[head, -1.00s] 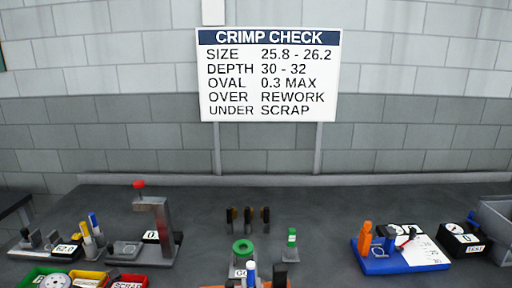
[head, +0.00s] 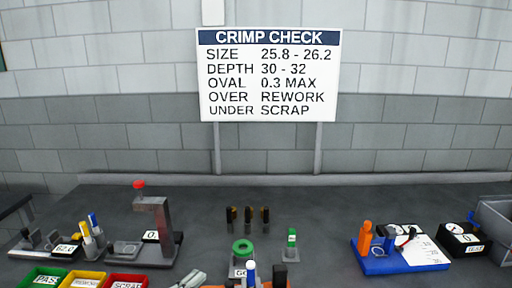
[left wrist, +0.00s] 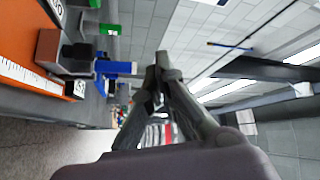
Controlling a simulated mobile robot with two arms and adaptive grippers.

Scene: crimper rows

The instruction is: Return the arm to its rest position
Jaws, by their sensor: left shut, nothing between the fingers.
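My left gripper (head: 190,279) shows at the bottom edge of the head view, between the red SCRAP tray (head: 141,280) and the green-ringed stand (head: 242,248). In the left wrist view the gripper (left wrist: 161,66) has its fingers together, with nothing between them. The fingers point away from the camera, clear of the bench items on the left. Most of the left arm is out of the head view. My right gripper is in neither view.
Green PASS (head: 31,272) and yellow REWORK (head: 99,275) trays stand at front left. A red-knobbed press (head: 160,225) is behind them. A blue base (head: 385,263) with an orange post stands right. The bench (head: 325,215) has bare room at centre right.

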